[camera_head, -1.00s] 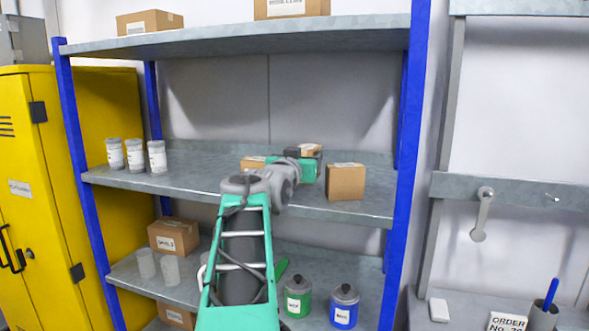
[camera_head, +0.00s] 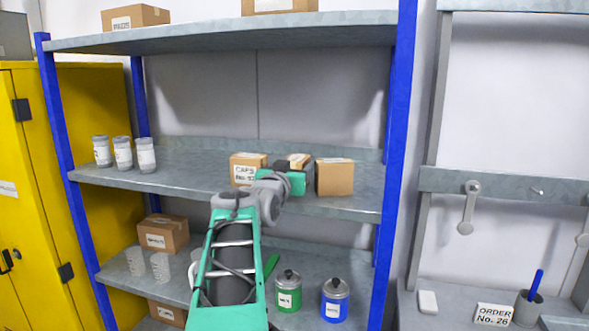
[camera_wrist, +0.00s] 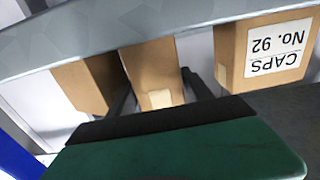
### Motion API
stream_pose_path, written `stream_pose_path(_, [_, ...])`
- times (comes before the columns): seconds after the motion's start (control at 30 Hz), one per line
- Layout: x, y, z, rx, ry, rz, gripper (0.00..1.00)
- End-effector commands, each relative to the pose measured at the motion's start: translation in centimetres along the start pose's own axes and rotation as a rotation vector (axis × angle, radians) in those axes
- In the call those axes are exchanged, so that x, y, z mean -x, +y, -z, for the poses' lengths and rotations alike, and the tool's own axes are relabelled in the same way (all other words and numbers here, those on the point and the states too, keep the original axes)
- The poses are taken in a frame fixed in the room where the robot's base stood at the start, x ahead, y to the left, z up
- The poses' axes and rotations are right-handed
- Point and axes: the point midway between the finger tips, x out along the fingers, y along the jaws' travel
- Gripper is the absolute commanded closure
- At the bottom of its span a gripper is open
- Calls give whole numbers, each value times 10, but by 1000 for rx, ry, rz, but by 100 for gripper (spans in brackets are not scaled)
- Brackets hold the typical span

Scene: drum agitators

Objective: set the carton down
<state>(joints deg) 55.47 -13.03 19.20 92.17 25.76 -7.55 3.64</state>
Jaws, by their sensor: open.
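A small brown carton (camera_head: 301,158) is on the middle shelf (camera_head: 200,180), partly hidden behind my gripper in the head view. In the wrist view this carton (camera_wrist: 152,68) shows between the two dark fingers, with a pale label on its near face. My gripper (camera_wrist: 157,80) is open around it. In the head view my gripper (camera_head: 297,165) is at the shelf's front, between two other cartons. The carton's underside is hidden in the head view. I cannot tell whether a finger touches it.
A carton marked CAPS No. 92 (camera_head: 246,170) stands close on the left, another carton (camera_head: 335,177) close on the right. Several jars (camera_head: 122,153) stand at the shelf's left end. The blue upright (camera_head: 397,150) bounds the right. The upper shelf (camera_head: 230,32) overhangs.

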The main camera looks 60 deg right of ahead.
Motion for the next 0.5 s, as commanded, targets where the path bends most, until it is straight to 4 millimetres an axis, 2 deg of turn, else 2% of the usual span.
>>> stream_pose_path(0.07, [3, 0, 3, 0, 1, 1, 41])
stream_pose_path(0.17, [22, -1, -1, -1, 3, 3, 41])
stream_pose_path(0.4, [86, -2, -2, -2, 3, 5, 41])
stream_pose_path(0.5, [105, -2, -1, -1, 2, 5, 41])
